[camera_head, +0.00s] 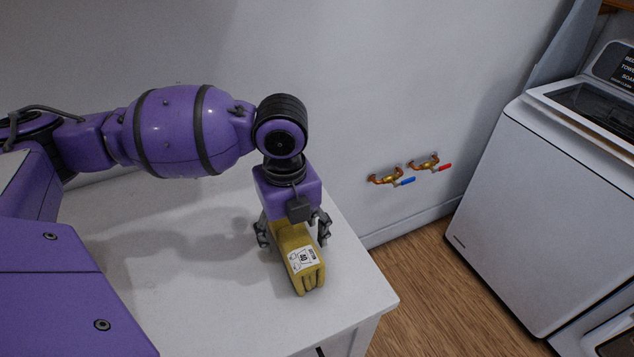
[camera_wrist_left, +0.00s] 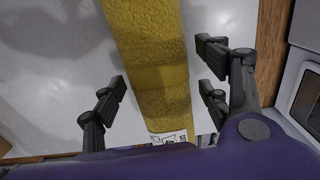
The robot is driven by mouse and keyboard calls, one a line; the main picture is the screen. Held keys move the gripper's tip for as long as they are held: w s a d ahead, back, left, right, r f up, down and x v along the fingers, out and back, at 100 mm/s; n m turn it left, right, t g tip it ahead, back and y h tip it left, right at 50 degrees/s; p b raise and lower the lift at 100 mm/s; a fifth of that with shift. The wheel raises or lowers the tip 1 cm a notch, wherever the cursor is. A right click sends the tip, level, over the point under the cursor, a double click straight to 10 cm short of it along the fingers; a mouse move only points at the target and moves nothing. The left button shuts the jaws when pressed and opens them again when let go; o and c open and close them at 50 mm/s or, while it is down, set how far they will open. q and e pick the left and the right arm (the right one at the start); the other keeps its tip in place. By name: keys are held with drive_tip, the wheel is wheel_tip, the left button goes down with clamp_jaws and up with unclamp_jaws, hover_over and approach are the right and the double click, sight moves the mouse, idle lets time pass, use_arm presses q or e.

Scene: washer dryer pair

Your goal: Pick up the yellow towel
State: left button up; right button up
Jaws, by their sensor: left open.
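The yellow towel (camera_head: 298,254) is folded into a long narrow block with a white printed label on it. It lies on the white tabletop near the front right corner in the head view. My left gripper (camera_head: 293,236) points down over the towel, with its fingers on either side of it. In the left wrist view the towel (camera_wrist_left: 155,65) runs between the open fingers (camera_wrist_left: 163,95), with gaps visible on both sides. The towel's far end is partly hidden by the gripper in the head view. My right gripper is not in view.
The white table (camera_head: 200,290) is otherwise bare, and its right edge is close to the towel. A white washer (camera_head: 540,200) stands to the right across a strip of wooden floor (camera_head: 420,290). Two valves with blue and red handles (camera_head: 410,176) stick out of the wall behind.

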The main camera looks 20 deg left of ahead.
use_arm(q)
drive_tip(key=shift+c, duration=0.4)
drive_tip(key=c, duration=1.4)
